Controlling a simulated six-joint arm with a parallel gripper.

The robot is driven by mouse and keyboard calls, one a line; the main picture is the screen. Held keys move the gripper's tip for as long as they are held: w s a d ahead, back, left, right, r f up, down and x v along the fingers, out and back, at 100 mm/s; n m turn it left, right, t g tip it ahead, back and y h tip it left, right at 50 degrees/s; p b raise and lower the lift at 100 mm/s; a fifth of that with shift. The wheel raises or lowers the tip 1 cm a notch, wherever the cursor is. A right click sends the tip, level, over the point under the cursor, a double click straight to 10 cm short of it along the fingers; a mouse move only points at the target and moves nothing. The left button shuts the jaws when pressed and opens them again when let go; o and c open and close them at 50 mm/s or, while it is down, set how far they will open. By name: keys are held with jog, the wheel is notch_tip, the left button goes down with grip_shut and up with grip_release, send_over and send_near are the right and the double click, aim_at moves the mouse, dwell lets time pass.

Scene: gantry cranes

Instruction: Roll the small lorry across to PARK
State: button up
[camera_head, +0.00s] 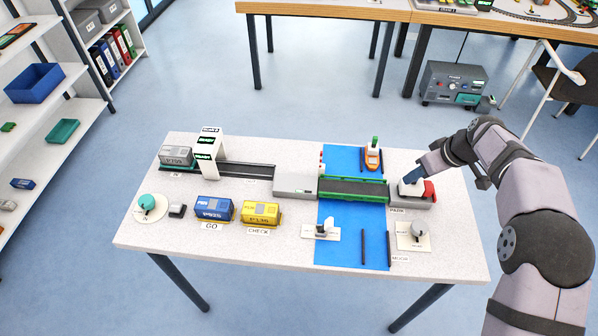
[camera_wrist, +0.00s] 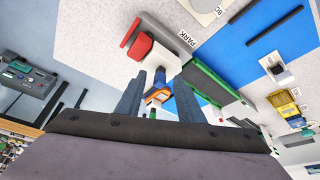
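The small lorry (camera_head: 413,188), with a white body and a red cab, stands on the grey block (camera_head: 424,203) marked PARK, at the right end of the green-railed bridge (camera_head: 353,190). The wrist view shows its red cab (camera_wrist: 141,46) and white body beside the PARK label (camera_wrist: 187,40). My gripper (camera_head: 424,170) is just behind the lorry's white body in the head view. In the wrist view my gripper (camera_wrist: 161,78) has its two fingers apart, with nothing held between them. Whether a fingertip touches the lorry I cannot tell.
The blue channel (camera_head: 340,228) runs under the bridge, with an orange boat (camera_head: 372,157) behind it. A white gantry (camera_head: 209,157) stands at the left. Blue (camera_head: 213,209) and yellow (camera_head: 261,214) containers sit in front. A white lever plate (camera_head: 412,236) lies before PARK.

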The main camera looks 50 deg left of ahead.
jog(key=shift+r+p, duration=2.35)
jog(key=shift+r, duration=1.05)
jog(key=s+d+r+m+h, duration=0.1)
jog(key=s+d+m, duration=0.3)
jog(key=d, duration=0.9)
jog(key=s+d+r+m+h, duration=0.1)
jog(key=s+d+m+h, duration=0.2)
jog(key=d, duration=0.9)
jog(key=s+d+f+m, duration=0.2)
jog(key=s+d+m, duration=0.2)
jog(key=s+d, duration=0.3)
jog(key=s+d+f+m+g, duration=0.1)
jog(key=s+d+f+m, duration=0.1)
jog(key=s+d+m, duration=0.2)
jog(key=s+d, duration=0.3)
jog(key=s, duration=0.5)
jog(key=shift+d, duration=0.2)
